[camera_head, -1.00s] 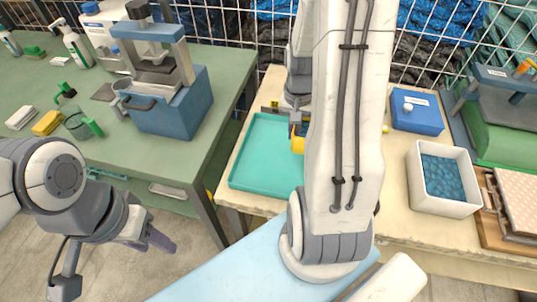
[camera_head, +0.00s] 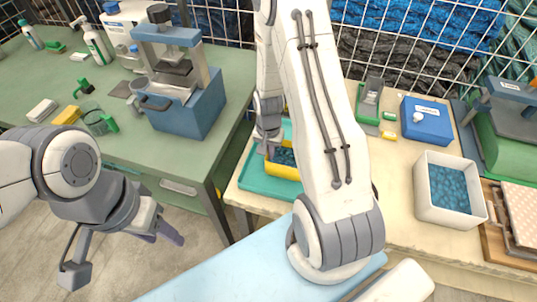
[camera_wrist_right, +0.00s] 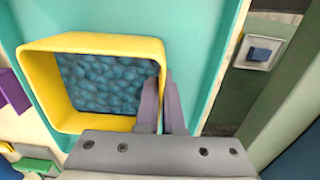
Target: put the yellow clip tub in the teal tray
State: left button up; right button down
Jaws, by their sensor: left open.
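The yellow clip tub (camera_head: 284,171), filled with blue pieces, is over the teal tray (camera_head: 252,181) in the head view; my right arm hides part of both. In the right wrist view the tub (camera_wrist_right: 100,42) appears with the teal tray (camera_wrist_right: 205,60) behind it. My right gripper (camera_wrist_right: 165,105) is shut on the tub's side wall, with the fingers on either side of it. I cannot tell whether the tub touches the tray floor. My left gripper (camera_head: 165,236) is open and empty, low in front of the green table.
A white bin of blue pieces (camera_head: 420,190) and a blue box (camera_head: 427,121) stand right of my right arm. A blue press (camera_head: 185,100) stands on the green table (camera_head: 135,150) to the left. A wire mesh wall closes the back.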

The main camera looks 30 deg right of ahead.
jog(key=shift+f, duration=0.1)
jog(key=c, duration=1)
grip_release()
jog(key=shift+c, duration=0.2)
notch_tip(320, 180, up, 12)
jog(key=shift+r+b, duration=0.2)
jog(key=shift+b, duration=0.45)
jog(key=s+a+r+n, duration=0.2)
jog(key=a+r+n, duration=0.2)
jog(key=a, duration=0.4)
jog(key=s+a+r+n, duration=0.2)
jog(key=s+a+n, duration=0.4)
jog(key=s+a, duration=0.1)
jog(key=s+a+r+n+y, duration=0.1)
jog(key=s+a+r+n, duration=0.2)
jog(key=s+a+n, duration=0.4)
jog(key=s, duration=0.3)
jog(key=shift+a+r, duration=0.3)
jog(key=shift+r, duration=0.05)
